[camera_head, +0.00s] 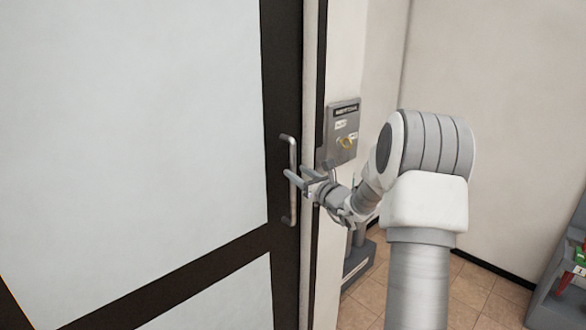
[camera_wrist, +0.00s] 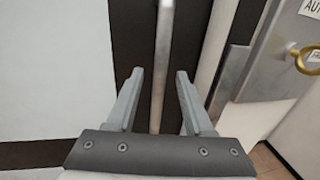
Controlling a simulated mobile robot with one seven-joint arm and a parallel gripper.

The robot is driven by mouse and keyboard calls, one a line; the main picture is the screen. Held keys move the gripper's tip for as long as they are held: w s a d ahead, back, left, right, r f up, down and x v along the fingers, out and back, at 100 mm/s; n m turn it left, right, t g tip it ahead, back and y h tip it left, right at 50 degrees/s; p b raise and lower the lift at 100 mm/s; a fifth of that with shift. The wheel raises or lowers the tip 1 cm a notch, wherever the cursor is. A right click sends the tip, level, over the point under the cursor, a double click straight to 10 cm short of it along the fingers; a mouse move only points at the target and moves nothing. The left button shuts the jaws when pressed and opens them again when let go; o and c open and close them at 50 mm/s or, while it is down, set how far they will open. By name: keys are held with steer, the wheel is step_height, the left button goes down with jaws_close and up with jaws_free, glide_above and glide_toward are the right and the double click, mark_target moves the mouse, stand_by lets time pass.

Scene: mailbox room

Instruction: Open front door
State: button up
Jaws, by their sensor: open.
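The front door (camera_head: 130,120) has large pale panels in a dark frame and fills the left of the head view. Its metal bar handle (camera_head: 291,210) stands upright on the dark right-hand stile. My gripper (camera_head: 294,175) is at the handle, around its middle. In the wrist view the handle (camera_wrist: 161,60) runs between the two open fingers of my gripper (camera_wrist: 158,75), with a gap visible on both sides. The fingers do not look closed on it. I see no gap between door and frame that I can judge clearly.
A grey metal box (camera_head: 342,133) with labels and a yellow ring-shaped piece is on the wall right of the door. The ring (camera_wrist: 306,60) also shows in the wrist view. A grey stand (camera_head: 567,265) is at the far right. Tiled floor (camera_head: 470,295) lies between.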

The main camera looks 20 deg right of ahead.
mark_target(295, 170)
steer(key=shift+w+a, duration=0.2)
steer(key=shift+w, duration=1.3)
jaws_close()
stand_by(0.4)
